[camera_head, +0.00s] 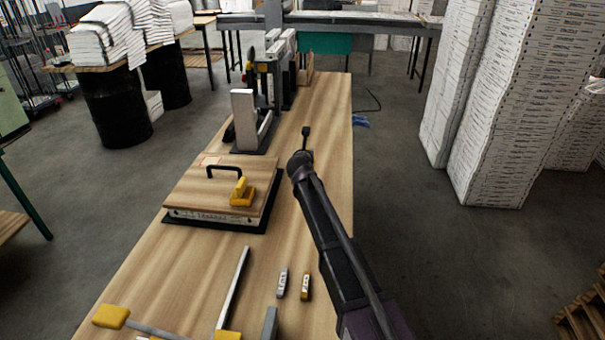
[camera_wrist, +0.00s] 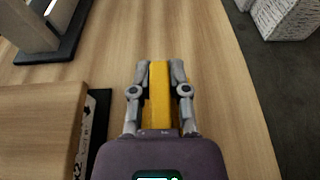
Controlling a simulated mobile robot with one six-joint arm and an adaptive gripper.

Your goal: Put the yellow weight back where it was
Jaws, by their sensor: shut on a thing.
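My gripper (camera_wrist: 158,66) is shut on a yellow weight (camera_wrist: 159,95), a long block held between the two grey fingers in the wrist view. In the head view my arm's end hides the held weight. My gripper is over the bare table, to the right of a wooden board (camera_head: 205,190) with a black handle. Another yellow block-like piece (camera_head: 242,193) lies on that board near its right front corner. I cannot tell how high the held weight is above the table.
The wooden table (camera_head: 330,110) has free room right of the board. A grey upright stand (camera_head: 243,115) is behind the board. Two small pieces, grey (camera_head: 282,283) and yellow (camera_head: 306,286), lie in front. Yellow-ended bars (camera_head: 112,316) are at front left. White stacks (camera_head: 530,110) stand right.

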